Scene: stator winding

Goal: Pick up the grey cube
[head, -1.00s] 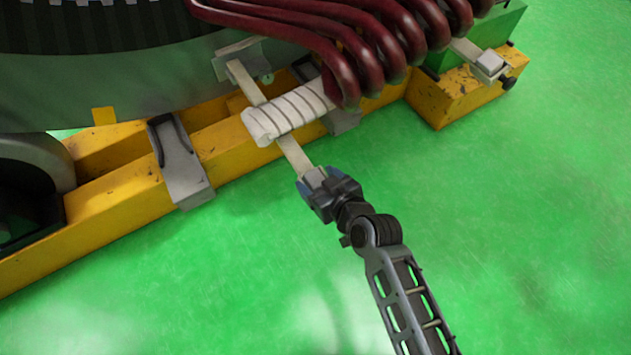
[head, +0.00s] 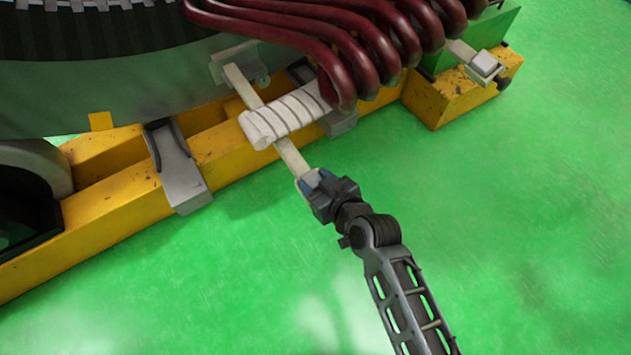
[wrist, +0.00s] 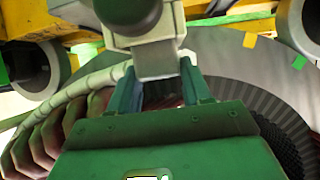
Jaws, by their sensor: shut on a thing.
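My gripper (head: 311,181) is at the lower end of a pale bar (head: 292,158) that reaches out past a white wrapped coil end. In the wrist view my gripper's two green fingers (wrist: 160,78) stand on either side of a light grey block (wrist: 157,62), which I take to be the grey cube, and it is shut on it. In the head view the held cube is mostly hidden by the fingers, and I cannot tell whether it touches the bar. Another grey-white cube (head: 485,62) sits on the end of a second bar at the upper right.
The white wrapped coil end (head: 285,115) and dark red coils (head: 365,50) lie just beyond my gripper. A yellow beam (head: 105,212) with a grey bracket (head: 177,167) runs at the left. The green floor (head: 510,230) is clear at the right.

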